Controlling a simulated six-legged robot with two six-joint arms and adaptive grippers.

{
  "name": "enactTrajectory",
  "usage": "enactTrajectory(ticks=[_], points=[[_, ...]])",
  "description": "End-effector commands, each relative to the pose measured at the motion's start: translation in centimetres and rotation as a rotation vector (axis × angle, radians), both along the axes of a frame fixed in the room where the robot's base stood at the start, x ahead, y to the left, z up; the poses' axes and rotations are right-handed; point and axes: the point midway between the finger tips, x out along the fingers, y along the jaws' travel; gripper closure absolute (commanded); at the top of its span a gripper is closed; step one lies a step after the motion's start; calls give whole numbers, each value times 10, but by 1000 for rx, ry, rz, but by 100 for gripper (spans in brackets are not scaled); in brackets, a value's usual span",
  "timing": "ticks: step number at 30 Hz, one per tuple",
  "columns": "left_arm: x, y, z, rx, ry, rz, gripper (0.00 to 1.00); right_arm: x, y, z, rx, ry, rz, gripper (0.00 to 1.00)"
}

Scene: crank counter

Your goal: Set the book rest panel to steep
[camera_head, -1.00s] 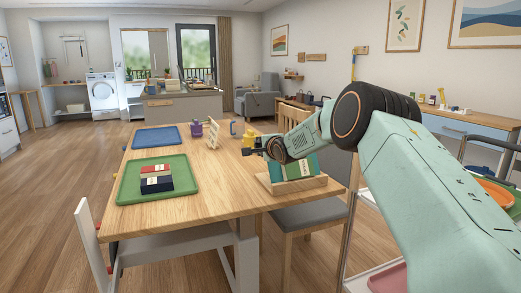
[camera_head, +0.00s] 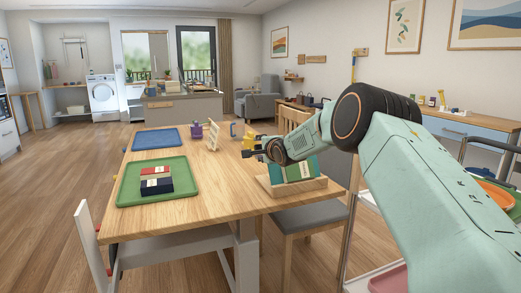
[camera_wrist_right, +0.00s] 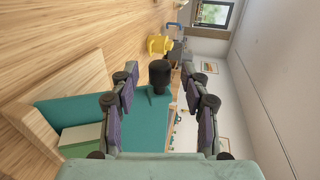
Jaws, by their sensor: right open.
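The book rest has a wooden base (camera_head: 292,187) on the near right edge of the table, with a tilted teal panel (camera_head: 308,169). The teal panel also fills the lower left of the right wrist view (camera_wrist_right: 75,110), beside its wooden ledge (camera_wrist_right: 65,85). A black knob (camera_wrist_right: 159,72) on a stem shows by the panel's far edge. My right gripper (camera_head: 250,146) is just behind and above the rest. In the wrist view its open fingers (camera_wrist_right: 160,84) stand either side of the knob; contact cannot be told. My left gripper is out of view.
A green tray (camera_head: 180,197) holds stacked dark and red boxes (camera_head: 156,183). A blue tray (camera_head: 155,138), a purple cup (camera_head: 196,131), a wooden rack (camera_head: 212,136) and a yellow object (camera_wrist_right: 160,44) stand farther back. The table's middle front is clear. A chair (camera_head: 310,215) stands at the right.

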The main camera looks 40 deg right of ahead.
Motion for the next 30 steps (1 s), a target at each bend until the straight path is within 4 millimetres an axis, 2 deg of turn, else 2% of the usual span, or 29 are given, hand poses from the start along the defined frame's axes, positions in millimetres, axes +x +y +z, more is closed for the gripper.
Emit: enactTrajectory(ticks=[8, 30], points=[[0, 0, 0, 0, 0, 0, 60, -13, 3, 5, 5, -2, 0, 54], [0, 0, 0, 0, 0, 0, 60, -100, 23, 28, 4, -3, -1, 54]])
